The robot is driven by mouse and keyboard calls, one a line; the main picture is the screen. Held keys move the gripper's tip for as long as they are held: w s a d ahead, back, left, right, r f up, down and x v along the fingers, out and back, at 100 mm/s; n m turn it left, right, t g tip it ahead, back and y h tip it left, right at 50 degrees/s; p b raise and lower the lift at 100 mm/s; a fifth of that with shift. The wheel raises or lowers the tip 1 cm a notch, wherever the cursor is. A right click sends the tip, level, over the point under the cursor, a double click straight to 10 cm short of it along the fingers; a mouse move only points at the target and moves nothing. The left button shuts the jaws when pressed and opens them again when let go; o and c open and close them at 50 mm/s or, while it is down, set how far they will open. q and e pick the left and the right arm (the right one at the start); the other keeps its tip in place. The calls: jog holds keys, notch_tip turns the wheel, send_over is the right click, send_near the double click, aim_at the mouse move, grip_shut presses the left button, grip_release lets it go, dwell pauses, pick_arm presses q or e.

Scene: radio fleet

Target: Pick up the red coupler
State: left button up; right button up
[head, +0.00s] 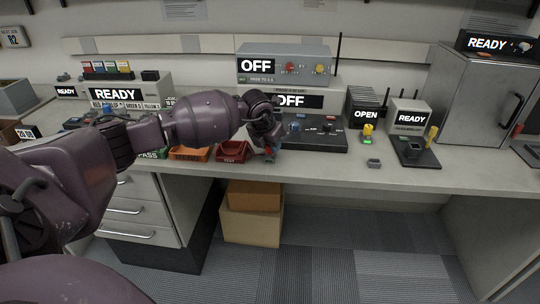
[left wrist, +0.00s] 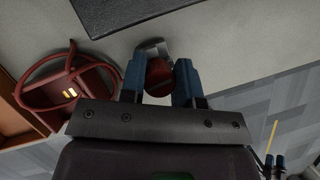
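The red coupler (left wrist: 159,78) is a short dark red cylinder with a grey metal part at its far end, in the left wrist view. The blue fingers of my left gripper (left wrist: 160,84) stand on both sides of it with no clear gap, shut on it. In the head view the left gripper (head: 268,150) is low at the front edge of the bench, right of the red tray. The arm and hand hide most of the coupler there; only a small red bit shows.
A red tray (head: 233,151) stands just left of the gripper, with an orange tray (head: 190,154) beyond it. A black panel (head: 318,137) lies behind and to the right. A small grey part (head: 374,163) lies farther right. The bench front between is clear.

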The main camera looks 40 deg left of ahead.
pick_arm(q)
jog(key=shift+c, duration=1)
